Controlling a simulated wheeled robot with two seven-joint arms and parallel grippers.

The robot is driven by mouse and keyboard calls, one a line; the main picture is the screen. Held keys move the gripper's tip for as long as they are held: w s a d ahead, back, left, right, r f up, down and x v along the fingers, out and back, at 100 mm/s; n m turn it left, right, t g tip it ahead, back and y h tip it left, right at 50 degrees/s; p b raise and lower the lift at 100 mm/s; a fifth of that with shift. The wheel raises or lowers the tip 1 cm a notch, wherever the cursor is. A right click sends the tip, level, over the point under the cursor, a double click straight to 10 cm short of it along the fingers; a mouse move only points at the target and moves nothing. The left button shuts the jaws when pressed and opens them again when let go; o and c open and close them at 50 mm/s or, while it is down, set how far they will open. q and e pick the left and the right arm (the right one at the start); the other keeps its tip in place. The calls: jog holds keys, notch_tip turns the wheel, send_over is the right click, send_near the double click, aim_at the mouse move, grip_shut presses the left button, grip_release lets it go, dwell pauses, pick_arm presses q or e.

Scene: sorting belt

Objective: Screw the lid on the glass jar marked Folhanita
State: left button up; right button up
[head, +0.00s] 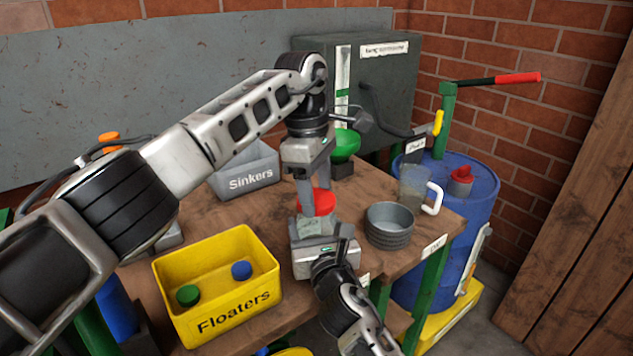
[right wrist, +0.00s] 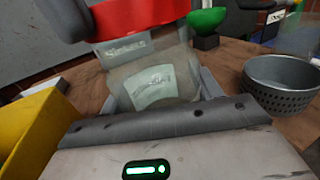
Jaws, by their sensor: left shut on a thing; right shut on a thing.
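The red lid (head: 322,204) is between the fingers of my left gripper (head: 313,196), which reaches down from above and is shut on it. The glass jar (head: 315,229) is directly below the lid, upright and clear. My right gripper (head: 316,236) is shut on the jar low down, from the front. In the right wrist view the jar (right wrist: 135,62) has a pale label too blurred to read, and the red lid (right wrist: 140,19) covers its top. I cannot tell whether the lid's thread is engaged.
A yellow Floaters bin (head: 180,318) with a green and a blue piece is at left. A grey Sinkers bin (head: 250,183) is behind. A grey round basket (head: 389,226), a clear jug (head: 412,186) and a green bowl (head: 345,144) stand close to the right and back.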

pick_arm(q)
jog(key=shift+f, duration=0.55)
dwell(0.5)
pick_arm(e)
grip_shut()
pick_arm(q)
jog(key=m, duration=0.7)
jog(key=shift+g+y, duration=0.3)
jog(key=m, duration=0.6)
jog(key=shift+s+m+y, duration=0.1)
jog(key=shift+m+y, duration=0.3)
pick_arm(e)
jog(key=shift+f, duration=0.1)
pick_arm(q)
jog(key=o, duration=0.9)
jog(key=shift+o, duration=0.3)
